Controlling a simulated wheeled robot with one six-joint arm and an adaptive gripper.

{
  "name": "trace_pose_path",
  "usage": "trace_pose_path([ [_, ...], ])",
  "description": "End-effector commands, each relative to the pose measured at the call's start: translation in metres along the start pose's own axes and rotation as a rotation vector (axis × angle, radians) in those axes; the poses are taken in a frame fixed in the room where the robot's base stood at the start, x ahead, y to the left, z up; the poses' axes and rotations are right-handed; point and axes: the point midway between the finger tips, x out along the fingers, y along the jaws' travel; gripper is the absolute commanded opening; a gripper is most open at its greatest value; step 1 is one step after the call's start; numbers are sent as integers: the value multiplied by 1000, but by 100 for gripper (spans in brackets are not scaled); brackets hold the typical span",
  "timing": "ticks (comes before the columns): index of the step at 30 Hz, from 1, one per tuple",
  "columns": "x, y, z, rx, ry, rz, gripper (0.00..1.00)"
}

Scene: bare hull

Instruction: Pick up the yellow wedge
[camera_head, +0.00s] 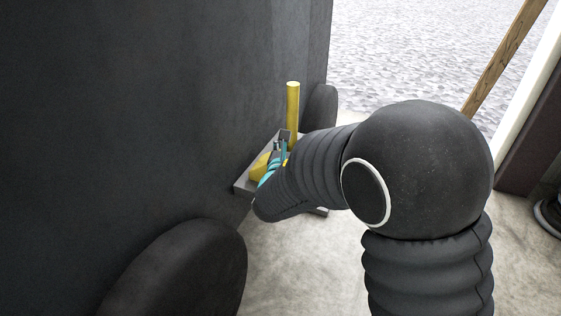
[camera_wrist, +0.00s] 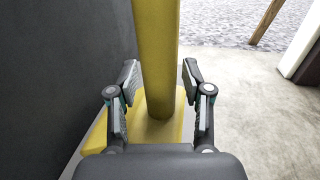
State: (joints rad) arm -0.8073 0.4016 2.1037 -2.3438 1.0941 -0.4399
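The yellow wedge (camera_head: 260,167) sits on a grey ledge (camera_head: 241,186) beside the dark wall, partly hidden by my arm and gripper. An upright yellow post (camera_head: 292,112) rises at it; in the wrist view the post (camera_wrist: 156,60) stands on the yellow wedge's base (camera_wrist: 101,137). I cannot tell from the head view how the two join. My gripper (camera_wrist: 161,77) is open, with one finger on each side of the post and visible gaps between them. It also shows small at the ledge in the head view (camera_head: 281,143).
The dark wall (camera_head: 150,100) stands close on the left, with dark rounded bulges (camera_head: 185,270) along it. Pale floor (camera_head: 290,270) is clear to the right of the ledge. A wooden pole (camera_head: 505,55) leans at the upper right.

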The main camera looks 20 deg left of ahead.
Motion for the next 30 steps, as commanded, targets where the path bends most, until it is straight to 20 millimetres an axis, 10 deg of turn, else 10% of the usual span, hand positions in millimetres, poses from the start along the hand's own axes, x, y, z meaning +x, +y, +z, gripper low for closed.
trace_pose_path([
  [5, 0, 0, 0, 0, 0, 0, 0],
  [20, 0, 0, 8, 3, -6, 0, 0],
  [30, 0, 0, 48, 6, -8, -1, 0],
])
